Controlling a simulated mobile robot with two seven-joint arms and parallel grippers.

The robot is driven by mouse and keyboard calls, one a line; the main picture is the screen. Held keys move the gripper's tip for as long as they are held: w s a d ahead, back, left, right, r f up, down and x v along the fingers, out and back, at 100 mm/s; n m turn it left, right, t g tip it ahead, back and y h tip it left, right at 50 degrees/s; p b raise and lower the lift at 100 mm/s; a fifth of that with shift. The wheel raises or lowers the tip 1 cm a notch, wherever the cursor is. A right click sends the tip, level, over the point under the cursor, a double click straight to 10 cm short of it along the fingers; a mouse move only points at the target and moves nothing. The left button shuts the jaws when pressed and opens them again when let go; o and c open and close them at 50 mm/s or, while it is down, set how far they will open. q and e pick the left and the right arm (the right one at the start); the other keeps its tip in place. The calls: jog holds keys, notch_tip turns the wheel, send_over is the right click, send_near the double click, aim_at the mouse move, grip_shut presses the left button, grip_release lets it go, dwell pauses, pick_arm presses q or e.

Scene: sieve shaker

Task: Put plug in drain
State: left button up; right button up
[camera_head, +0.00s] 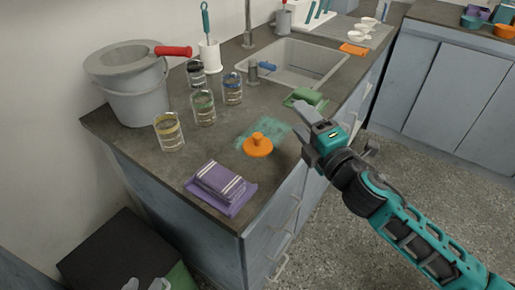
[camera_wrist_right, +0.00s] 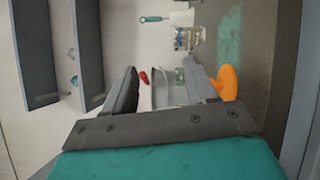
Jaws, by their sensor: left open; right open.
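An orange plug (camera_head: 257,146) with a knob on top sits on the dark counter (camera_head: 222,150), beside a teal smear. The sink (camera_head: 312,66) is set into the counter further back; I cannot make out its drain. My right gripper (camera_head: 300,121) is open and empty, to the right of the plug and apart from it in the head view. In the right wrist view the fingers (camera_wrist_right: 160,66) are spread, and the plug (camera_wrist_right: 229,83) shows just right of the right finger, not between them.
Several glass jars (camera_head: 204,108) stand left of the plug. A grey bucket (camera_head: 137,92) with a red handle is at the back left. A purple folded cloth (camera_head: 221,188) lies near the front edge. A green item (camera_head: 305,97) lies near the sink.

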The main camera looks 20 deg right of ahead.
notch_tip(320, 180, up, 2)
jog(key=w+a+n+g+y, duration=0.1)
jog(key=w+a+n+y, duration=0.15)
jog(key=n+y, duration=0.65)
jog(key=n+g, duration=0.9)
jog(key=n, duration=0.7)
send_near(259, 135)
jog(key=shift+h, duration=0.4)
jog(key=x, duration=1.2)
jog(key=shift+a+r, duration=0.15)
jog(key=shift+a, duration=0.25)
grip_shut()
